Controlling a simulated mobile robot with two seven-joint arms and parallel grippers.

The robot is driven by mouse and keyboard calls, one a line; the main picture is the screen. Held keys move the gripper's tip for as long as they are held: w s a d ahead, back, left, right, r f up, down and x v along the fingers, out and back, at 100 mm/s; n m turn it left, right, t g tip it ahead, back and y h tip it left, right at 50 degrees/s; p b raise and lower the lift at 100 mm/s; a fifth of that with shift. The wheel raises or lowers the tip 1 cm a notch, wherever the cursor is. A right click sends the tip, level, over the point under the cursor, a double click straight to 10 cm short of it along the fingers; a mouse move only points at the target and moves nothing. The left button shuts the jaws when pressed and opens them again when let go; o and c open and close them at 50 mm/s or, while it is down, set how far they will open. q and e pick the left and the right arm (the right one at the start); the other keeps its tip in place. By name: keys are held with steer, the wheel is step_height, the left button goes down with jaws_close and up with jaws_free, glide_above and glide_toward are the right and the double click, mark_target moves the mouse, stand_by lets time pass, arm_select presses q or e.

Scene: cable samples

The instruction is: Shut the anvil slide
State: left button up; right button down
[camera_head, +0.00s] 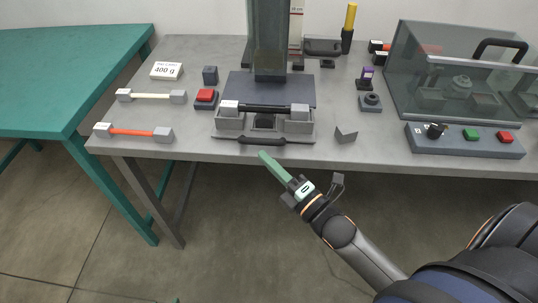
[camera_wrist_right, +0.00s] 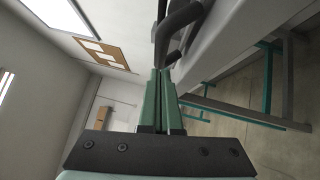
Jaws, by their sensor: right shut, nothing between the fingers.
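The anvil slide (camera_head: 222,126) is a grey tray that sticks out towards the front from the dark press base (camera_head: 240,88). A dark bar handle (camera_head: 262,141) runs along its front by the table edge. A sample with two grey end blocks and a black cable (camera_head: 264,108) lies across the slide. My right gripper (camera_head: 264,156) has green fingers, pressed together and empty, with the tips just in front of the handle. In the right wrist view a dark bar (camera_wrist_right: 178,22) shows beyond the fingertips (camera_wrist_right: 160,75); I cannot tell if they touch.
Samples with a white cable (camera_head: 150,96) and a red cable (camera_head: 140,132) lie on the left, near a red button (camera_head: 205,96). A small grey bracket (camera_head: 346,134) stands right of the slide. A control box (camera_head: 465,142) and clear cover (camera_head: 430,65) fill the right.

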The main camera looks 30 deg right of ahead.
mark_target(270, 144)
steer(key=shift+w+d+r, duration=0.1)
steer(key=shift+w+d, duration=0.25)
steer(key=shift+w, duration=0.2)
steer(key=w+d, duration=0.2)
steer(key=w, duration=0.1)
steer(key=shift+w, duration=0.2)
